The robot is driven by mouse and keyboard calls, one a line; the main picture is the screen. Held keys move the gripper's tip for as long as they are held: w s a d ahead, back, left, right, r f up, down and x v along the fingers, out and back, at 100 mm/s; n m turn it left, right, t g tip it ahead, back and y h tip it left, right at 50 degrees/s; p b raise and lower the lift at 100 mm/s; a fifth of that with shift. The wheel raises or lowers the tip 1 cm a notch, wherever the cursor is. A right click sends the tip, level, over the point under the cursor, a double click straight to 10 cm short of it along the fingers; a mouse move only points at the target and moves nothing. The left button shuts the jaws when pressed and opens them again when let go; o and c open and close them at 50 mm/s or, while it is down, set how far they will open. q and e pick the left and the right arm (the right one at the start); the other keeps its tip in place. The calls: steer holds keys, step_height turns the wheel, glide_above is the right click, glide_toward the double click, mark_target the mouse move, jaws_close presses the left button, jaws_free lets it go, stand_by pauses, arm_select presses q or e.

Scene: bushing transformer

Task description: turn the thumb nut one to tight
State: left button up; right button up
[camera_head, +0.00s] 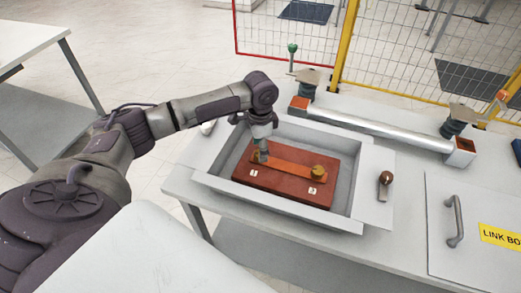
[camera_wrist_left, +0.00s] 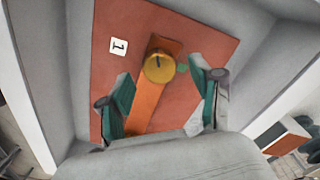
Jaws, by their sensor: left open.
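Thumb nut one, a round brass knob with a dark mark on top, shows in the left wrist view (camera_wrist_left: 158,68) beside the white label 1 (camera_wrist_left: 119,46). It sits on an orange copper bar (camera_head: 290,168) on a red-brown board (camera_head: 275,190). My left gripper (camera_head: 262,153) points down over that end of the bar and largely hides the nut in the head view. In the left wrist view its green-padded fingers are spread to either side of the nut, with gaps on both sides. A second brass thumb nut (camera_head: 319,172) stands at the bar's other end, near label 2 (camera_head: 312,190).
The board lies in a grey walled tray (camera_head: 345,222) on a table. A brown-knobbed handle (camera_head: 385,179) lies to its right. A silver tube (camera_head: 370,129) with insulators lies behind. A grey panel with a handle (camera_head: 454,221) and a yellow label stands at right.

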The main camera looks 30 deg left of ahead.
arm_select(q)
steer(key=shift+f, duration=1.2)
steer(key=shift+c, duration=0.8)
steer(key=c, duration=1)
arm_select(e)
steer(key=shift+s+d+r, duration=0.1)
steer(key=shift+d+r, duration=0.05)
steer(key=shift+r, duration=0.05)
steer(key=shift+r, duration=0.15)
